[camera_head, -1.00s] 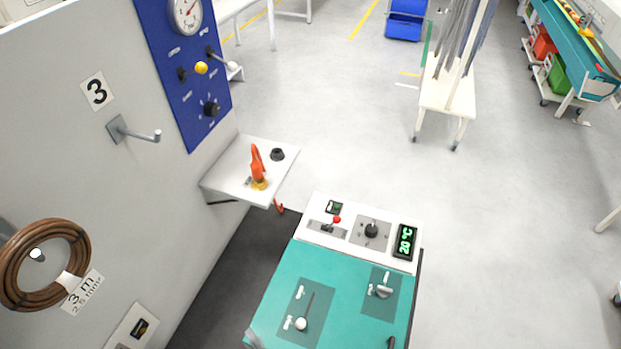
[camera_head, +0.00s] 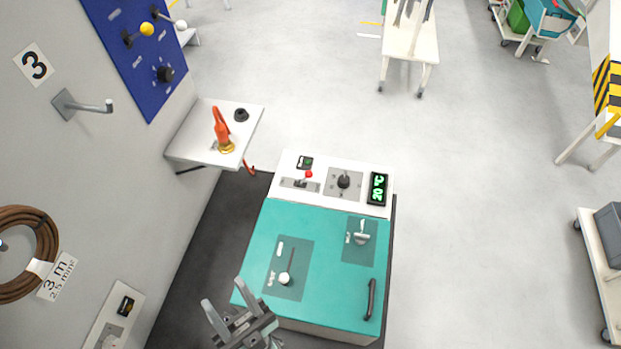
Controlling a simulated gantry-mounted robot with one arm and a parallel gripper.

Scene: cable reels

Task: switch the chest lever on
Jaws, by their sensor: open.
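The teal chest (camera_head: 330,262) stands in the middle of the view, with a white control panel (camera_head: 325,199) along its far edge. On that panel a small lever with a red ball (camera_head: 309,174) sits in a grey slotted plate. A lever with a white ball (camera_head: 284,279) sits in a darker plate on the teal top, at the near end of a dark slot. I cannot tell which of these is the chest lever. My gripper (camera_head: 223,294) is open and empty, at the chest's near left corner, apart from both levers.
The panel also bears a black dial (camera_head: 343,181), a green display (camera_head: 378,188) and a small switch (camera_head: 304,162). A grey handle (camera_head: 361,237) and a black bar handle (camera_head: 371,299) are on the teal top. A wall shelf (camera_head: 205,145) holds an orange tool (camera_head: 221,130).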

